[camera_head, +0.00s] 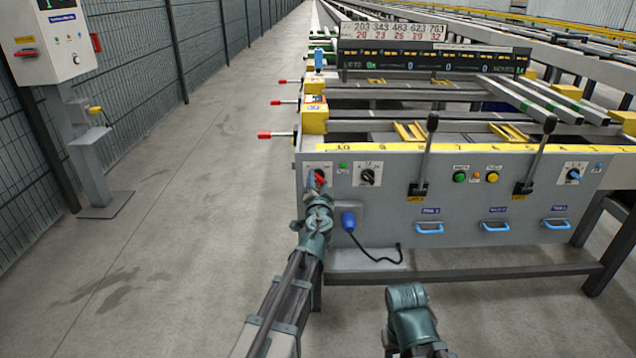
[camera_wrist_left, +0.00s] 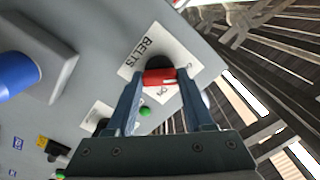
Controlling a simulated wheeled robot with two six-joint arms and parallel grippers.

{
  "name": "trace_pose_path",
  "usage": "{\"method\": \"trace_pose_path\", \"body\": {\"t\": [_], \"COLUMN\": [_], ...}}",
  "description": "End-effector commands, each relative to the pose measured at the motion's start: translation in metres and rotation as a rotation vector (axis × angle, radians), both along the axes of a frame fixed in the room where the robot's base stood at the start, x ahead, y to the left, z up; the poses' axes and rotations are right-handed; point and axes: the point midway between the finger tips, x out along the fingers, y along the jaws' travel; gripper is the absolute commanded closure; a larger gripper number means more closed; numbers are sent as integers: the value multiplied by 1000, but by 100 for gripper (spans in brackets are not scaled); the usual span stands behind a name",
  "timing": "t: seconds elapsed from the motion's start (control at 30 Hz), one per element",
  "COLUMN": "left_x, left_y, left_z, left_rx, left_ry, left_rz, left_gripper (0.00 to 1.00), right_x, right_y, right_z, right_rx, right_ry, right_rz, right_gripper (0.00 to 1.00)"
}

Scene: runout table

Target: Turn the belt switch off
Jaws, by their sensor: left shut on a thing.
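The belt switch is a red rotary knob (camera_head: 320,178) on a white plate at the left end of the grey panel. In the left wrist view the red knob (camera_wrist_left: 160,77) sits on a plate marked "BELTS" (camera_wrist_left: 147,48), with "ON" legible beside it. My left gripper (camera_head: 317,190) reaches it from below. In the left wrist view its two fingers (camera_wrist_left: 159,84) are closed on either side of the knob, which is partly hidden between them. My right arm shows only as a link at the bottom of the head view; its gripper is not identifiable.
Right of the switch are a green lamp (camera_head: 343,166), a black knob (camera_head: 368,176) and a blue plug (camera_head: 348,221) with a cable. Two black levers (camera_head: 424,160) (camera_head: 535,160) stand up from the panel. Red-tipped handles (camera_head: 277,134) stick out left.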

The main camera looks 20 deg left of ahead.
Motion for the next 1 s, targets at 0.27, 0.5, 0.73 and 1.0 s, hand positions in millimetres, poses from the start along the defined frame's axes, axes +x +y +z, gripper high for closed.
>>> {"method": "trace_pose_path", "body": {"t": [0.27,0.5,0.73,1.0], "left_x": [-2,-1,-1,-19], "left_y": [0,0,0,-3], "left_z": [-1,0,0,0], "left_rx": [-5,-3,-2,-1], "left_ry": [0,-1,-1,0], "left_rz": [0,0,0,0], "left_gripper": [42,18,18,18], "right_x": [0,0,0,0], "right_y": [0,0,0,0], "right_z": [0,0,0,0], "right_rx": [0,0,0,0], "right_ry": [0,0,0,0], "right_rz": [0,0,0,0], "right_gripper": [50,50,50,50]}}
